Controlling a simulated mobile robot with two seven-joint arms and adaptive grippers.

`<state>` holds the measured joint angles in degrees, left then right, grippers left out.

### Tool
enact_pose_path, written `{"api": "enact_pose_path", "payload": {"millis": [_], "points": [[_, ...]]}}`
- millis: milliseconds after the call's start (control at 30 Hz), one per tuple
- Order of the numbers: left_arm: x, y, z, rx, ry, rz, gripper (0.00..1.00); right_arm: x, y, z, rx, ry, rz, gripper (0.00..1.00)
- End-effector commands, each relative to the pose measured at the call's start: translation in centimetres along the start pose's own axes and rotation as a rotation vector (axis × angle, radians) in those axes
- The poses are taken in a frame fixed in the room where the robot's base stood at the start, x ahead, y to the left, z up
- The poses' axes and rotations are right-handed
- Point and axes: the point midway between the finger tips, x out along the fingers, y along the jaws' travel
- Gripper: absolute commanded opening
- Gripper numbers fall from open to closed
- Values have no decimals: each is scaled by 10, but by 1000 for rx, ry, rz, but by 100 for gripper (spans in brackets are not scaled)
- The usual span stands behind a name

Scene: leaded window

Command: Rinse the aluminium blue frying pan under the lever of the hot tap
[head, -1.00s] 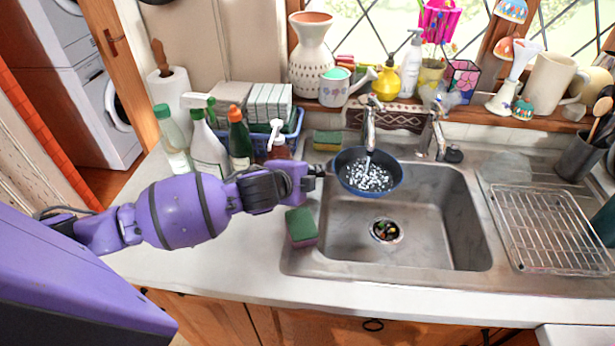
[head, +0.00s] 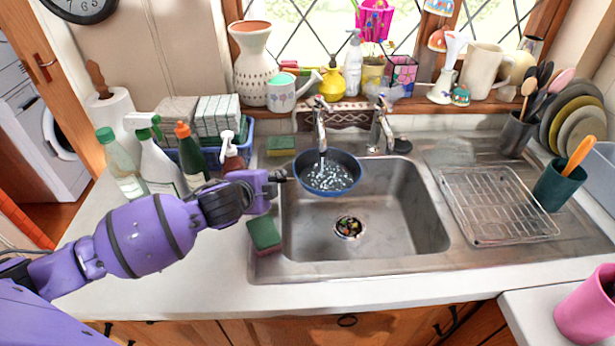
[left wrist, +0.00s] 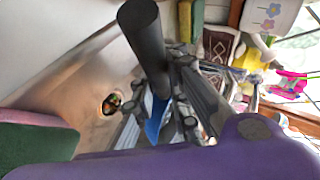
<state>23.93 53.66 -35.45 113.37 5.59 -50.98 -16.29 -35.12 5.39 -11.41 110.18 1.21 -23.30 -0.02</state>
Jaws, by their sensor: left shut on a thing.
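The blue frying pan (head: 343,186) has a dark inside and is held over the back left of the sink, under the left tap (head: 320,128). A stream runs from that tap into the pan, where pale, sparkling water shows. My left gripper (head: 281,176) is shut on the pan's handle at the pan's left side. The left wrist view shows the dark handle (left wrist: 143,40) between the fingers (left wrist: 170,95) and a strip of the blue pan (left wrist: 156,120). A second tap (head: 381,128) stands to the right. No hot marking is legible. My right gripper is out of view.
The sink (head: 410,225) is open below the pan, with scraps in its drain (head: 348,228). A green sponge (head: 264,233) lies on its left rim. Bottles (head: 160,168) crowd the left counter. A wire rack (head: 490,205) lies on the right drainer.

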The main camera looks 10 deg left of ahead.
Motion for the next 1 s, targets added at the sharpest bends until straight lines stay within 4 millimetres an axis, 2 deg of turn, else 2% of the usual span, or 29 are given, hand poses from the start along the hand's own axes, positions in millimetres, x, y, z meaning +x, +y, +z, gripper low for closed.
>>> {"api": "enact_pose_path", "payload": {"millis": [267,633,1000], "points": [[-2,-1,-2,-1,2,-4,0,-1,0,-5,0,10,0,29],[-25,13,-4,-2,3,-5,0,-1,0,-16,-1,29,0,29],[-48,30,-4,-1,1,-3,0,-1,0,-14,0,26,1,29]]}}
